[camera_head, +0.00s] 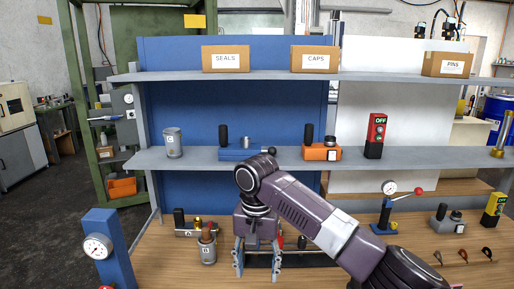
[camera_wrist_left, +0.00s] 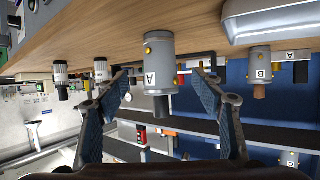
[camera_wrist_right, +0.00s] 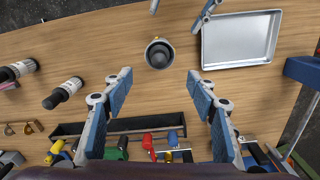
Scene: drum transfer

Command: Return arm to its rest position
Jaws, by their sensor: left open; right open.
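My right gripper (camera_head: 257,274) hangs low over the wooden bench in the head view, pointing down. In the right wrist view it (camera_wrist_right: 160,78) is open and empty, its fingers spread wide. A grey drum (camera_wrist_right: 159,53) with a dark top stands on the bench beyond them. The left wrist view is upside down. There my left gripper (camera_wrist_left: 157,76) is open; the grey drum labelled A (camera_wrist_left: 158,70) shows between its fingertips, with gaps on both sides. The left gripper is not visible in the head view.
Drum B (camera_head: 208,250) stands on the bench, left of my right gripper; drum C (camera_head: 172,143) is on the shelf. A metal tray (camera_wrist_right: 270,40) and a black tool holder (camera_wrist_right: 70,129) lie near. A blue gauge post (camera_head: 110,245) stands at the left.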

